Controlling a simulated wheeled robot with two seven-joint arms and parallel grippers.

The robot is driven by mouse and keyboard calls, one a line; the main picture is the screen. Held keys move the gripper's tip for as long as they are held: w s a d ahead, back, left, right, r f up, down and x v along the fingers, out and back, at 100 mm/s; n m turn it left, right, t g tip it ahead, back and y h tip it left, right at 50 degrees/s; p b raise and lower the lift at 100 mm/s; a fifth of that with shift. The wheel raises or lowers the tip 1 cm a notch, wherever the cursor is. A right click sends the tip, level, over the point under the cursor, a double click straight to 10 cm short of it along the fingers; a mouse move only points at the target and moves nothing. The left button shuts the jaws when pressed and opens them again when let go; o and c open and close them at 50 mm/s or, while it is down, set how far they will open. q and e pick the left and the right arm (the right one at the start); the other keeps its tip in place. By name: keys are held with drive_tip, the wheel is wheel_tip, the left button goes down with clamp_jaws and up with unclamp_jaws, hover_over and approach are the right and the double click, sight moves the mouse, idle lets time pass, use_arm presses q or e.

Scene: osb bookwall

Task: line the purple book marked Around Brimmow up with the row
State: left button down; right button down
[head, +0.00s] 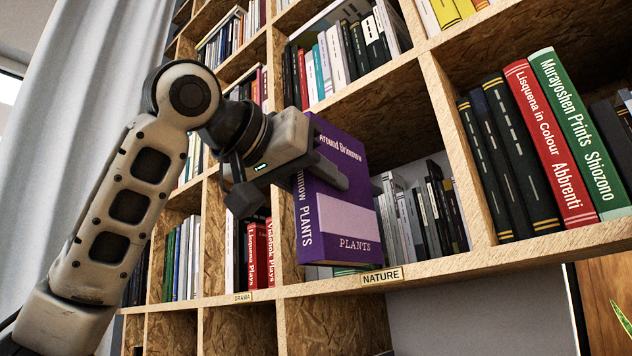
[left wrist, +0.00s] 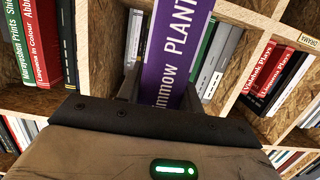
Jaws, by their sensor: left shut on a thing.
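The purple book marked Around Brimmow (head: 350,222), with PLANTS on its cover and spine, stands upright and slightly tilted at the front of the NATURE compartment. It juts out past the shelf's front edge. My left gripper (head: 318,178) is shut on it around the spine side, one finger lying across the cover. In the left wrist view the purple spine (left wrist: 174,50) rises from between the fingers. The row of grey and black books (head: 425,215) stands further back, to the right of the purple book, which hides part of it. My right gripper is not in view.
The compartment's right upright (head: 458,145) divides it from a bay with a red book (head: 548,145) and a green book (head: 578,130). The NATURE label (head: 382,277) is on the shelf edge below. Left, the DRAMA compartment holds red books (head: 257,255).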

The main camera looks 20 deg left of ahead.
use_arm(q)
drive_tip(key=shift+r, duration=0.15)
drive_tip(key=r+p+x, duration=0.1)
drive_tip(key=p+x, duration=0.1)
drive_tip(key=x, duration=0.5)
drive_tip(key=r+p+x, duration=0.1)
drive_tip(key=p+x, duration=0.1)
drive_tip(key=x, duration=0.5)
drive_tip(key=shift+w+r+p, duration=0.3)
drive_tip(key=shift+w+p, duration=0.05)
idle(0.8)
drive_tip(key=shift+f, duration=0.2)
idle(0.3)
